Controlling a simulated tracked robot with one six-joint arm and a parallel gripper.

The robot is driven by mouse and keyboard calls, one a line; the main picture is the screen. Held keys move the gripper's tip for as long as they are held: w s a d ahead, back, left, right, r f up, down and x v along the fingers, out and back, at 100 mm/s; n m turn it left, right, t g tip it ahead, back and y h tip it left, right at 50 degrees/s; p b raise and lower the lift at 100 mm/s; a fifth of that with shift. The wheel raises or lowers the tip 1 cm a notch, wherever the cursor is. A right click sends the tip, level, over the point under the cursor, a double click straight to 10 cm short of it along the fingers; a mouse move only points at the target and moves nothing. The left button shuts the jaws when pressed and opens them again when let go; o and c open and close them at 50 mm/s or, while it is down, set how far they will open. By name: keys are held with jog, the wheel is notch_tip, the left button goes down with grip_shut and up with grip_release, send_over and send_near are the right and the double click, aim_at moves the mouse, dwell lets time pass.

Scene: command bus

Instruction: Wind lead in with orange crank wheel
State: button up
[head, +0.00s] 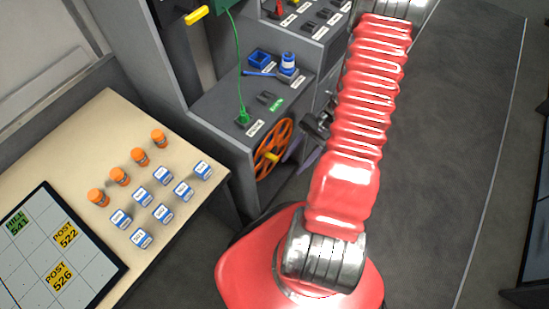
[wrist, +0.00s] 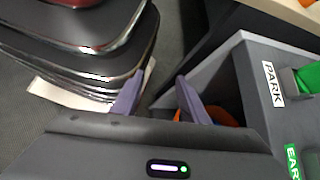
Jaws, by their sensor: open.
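The orange crank wheel (head: 286,133) stands upright on the side of the grey console in the head view, with a yellow part near its middle. A green lead (head: 239,72) hangs down to a green plug (head: 242,119) on the console top. My gripper (head: 300,155) is just right of the wheel, with its purple fingers partly hidden by my arm. In the wrist view my gripper (wrist: 165,73) is open, with nothing seen between the fingers. Part of the orange wheel (wrist: 222,116) shows behind the right finger; the rest is hidden.
The grey console (head: 215,105) carries a blue tray (head: 262,58) and a blue-and-white spool (head: 288,64). Grey floor (head: 440,150) lies open at the right.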

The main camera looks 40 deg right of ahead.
notch_tip(320, 180, down, 14)
jog(key=s+m+t+y, duration=0.1)
jog(key=m+t+y, duration=0.2)
jog(key=m+t, duration=0.35)
jog(key=m+t+h, duration=0.6)
jog(key=m+t, duration=0.4)
jog(key=t, duration=0.1)
send_near(274, 158)
jog(key=s+d+f, duration=0.1)
jog(key=s+d, duration=0.1)
jog(key=s, duration=0.1)
jog(key=shift+a, duration=0.2)
jog(key=shift+a, duration=0.1)
jog(key=shift+x, duration=6.85)
jog(key=shift+f, duration=0.2)
jog(key=shift+c, duration=0.5)
